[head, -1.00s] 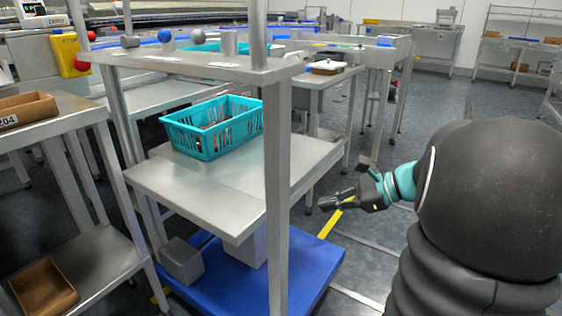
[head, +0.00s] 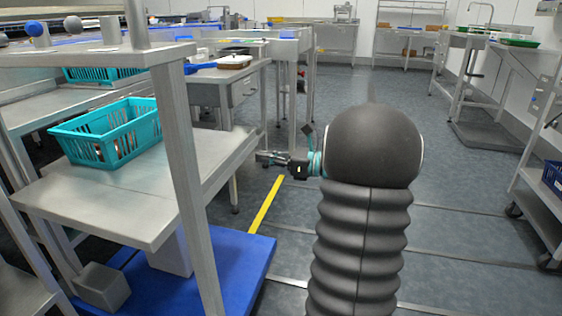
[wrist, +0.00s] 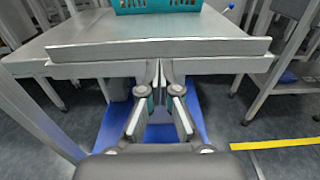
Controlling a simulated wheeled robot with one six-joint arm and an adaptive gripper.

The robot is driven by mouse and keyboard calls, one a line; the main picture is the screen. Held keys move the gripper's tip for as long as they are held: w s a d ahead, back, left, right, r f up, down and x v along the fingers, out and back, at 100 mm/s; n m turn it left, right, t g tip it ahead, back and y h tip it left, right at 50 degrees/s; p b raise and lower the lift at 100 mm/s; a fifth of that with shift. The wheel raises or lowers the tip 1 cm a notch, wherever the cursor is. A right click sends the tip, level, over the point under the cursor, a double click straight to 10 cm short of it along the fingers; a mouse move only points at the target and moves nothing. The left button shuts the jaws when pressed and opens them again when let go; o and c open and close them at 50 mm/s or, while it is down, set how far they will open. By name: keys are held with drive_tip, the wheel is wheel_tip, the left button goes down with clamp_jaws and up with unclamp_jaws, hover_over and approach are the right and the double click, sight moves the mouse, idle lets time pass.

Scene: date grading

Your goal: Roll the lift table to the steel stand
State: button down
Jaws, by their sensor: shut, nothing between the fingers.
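A steel table top (head: 90,205) stands over a blue floor-level base (head: 245,262) at the left of the head view; I take it as the lift table. A turquoise slotted crate (head: 110,148) sits on it. My gripper (head: 262,158) is at the top's right edge in that view, empty, its fingers together. In the wrist view my gripper (wrist: 157,82) points at the table's near edge (wrist: 220,48), its tips just below or at that edge; contact cannot be told. The crate's lower part (wrist: 160,8) shows behind. Which piece is the steel stand is unclear.
A steel post (head: 188,165) and upper shelf (head: 80,58) stand in front of the table. More steel benches (head: 245,75) stand behind. A wheeled rack (head: 530,200) is at right. Open floor (head: 460,215) with a yellow stripe (head: 265,207) lies between.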

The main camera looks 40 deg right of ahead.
sight(234, 152)
drive_tip(key=x, duration=0.6)
drive_tip(key=shift+a+b, duration=0.1)
drive_tip(key=shift+b, duration=0.2)
drive_tip(key=shift+w, duration=0.1)
